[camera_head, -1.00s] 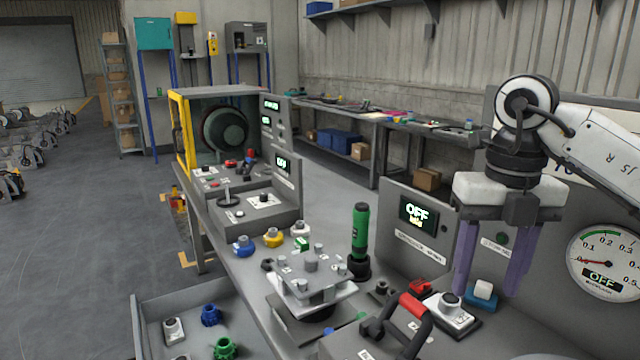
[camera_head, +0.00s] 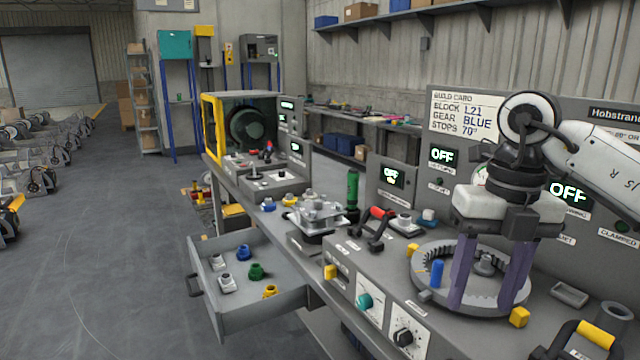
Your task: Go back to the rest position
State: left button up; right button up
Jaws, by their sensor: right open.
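My right gripper (camera_head: 491,275) hangs from the right arm with its two purple fingers pointing down and apart. It is open, with nothing held between the fingers. In the picture it stands in front of a round grey ring fixture (camera_head: 422,268) on the bench, hiding part of it. I cannot tell how high above the ring the fingertips are. A blue peg (camera_head: 437,274) stands at the ring's left side, left of the fingers. My left gripper is not in view.
An open drawer (camera_head: 262,318) with several coloured gears juts out at the front. A red-handled lever (camera_head: 377,226), a green cylinder (camera_head: 352,190) and a yellow-handled lever (camera_head: 590,338) stand on the bench. Panels reading OFF rise behind.

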jog(key=s+a+f+n+g+y, duration=0.25)
jog(key=a+f+y, duration=0.2)
jog(key=a, duration=0.55)
jog(key=s+a+f+n+g+y, duration=0.1)
jog(key=s+a+f+y, duration=0.3)
jog(key=a, duration=0.7)
jog(key=w+a+r+m+t+y, duration=0.1)
jog(key=a+r+m+t+y, duration=0.35)
jog(key=y, duration=0.75)
jog(key=w+d+f+m+t+h, duration=0.3)
jog(key=d+f+m+t+h, duration=0.25)
jog(key=f+m+t, duration=0.55)
jog(key=w+d+f+m+t+h, duration=0.35)
jog(key=f+m+t+h, duration=0.2)
jog(key=m, duration=0.95)
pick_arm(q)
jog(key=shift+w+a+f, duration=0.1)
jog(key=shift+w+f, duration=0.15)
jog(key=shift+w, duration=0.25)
pick_arm(e)
jog(key=s+d+f+m+g+h, duration=0.3)
jog(key=s+d+f+g+h, duration=0.1)
jog(key=s+f, duration=0.6)
jog(key=s+d+f+m+g+h, duration=0.3)
jog(key=s+d+f+g, duration=0.2)
jog(key=s+f, duration=0.5)
notch_tip(320, 180, down, 4)
jog(key=shift+s+d+f+h, duration=0.15)
jog(key=shift+d+f+h, duration=0.15)
jog(key=shift+d, duration=0.55)
